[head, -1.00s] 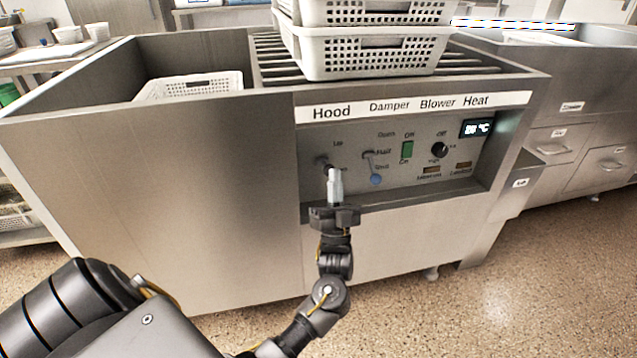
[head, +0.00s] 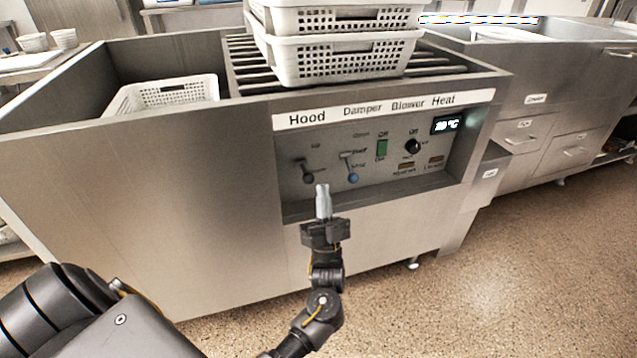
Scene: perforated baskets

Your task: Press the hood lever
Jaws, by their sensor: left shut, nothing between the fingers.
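The hood lever (head: 308,177) is a short dark lever with a round dark knob, under the "Hood" label on the machine's control panel (head: 425,174). Its knob hangs low on its mount. My left gripper (head: 322,190) is shut and empty, with its pale fingertips pointing up just below and right of the lever knob. A small gap shows between the fingertips and the knob in the picture; the depth between them is hard to tell. My right gripper is not in view.
The damper lever with a blue knob (head: 353,178) is to the right of the hood lever. White perforated baskets (head: 345,58) are stacked on the rollers above. Floor is clear at right.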

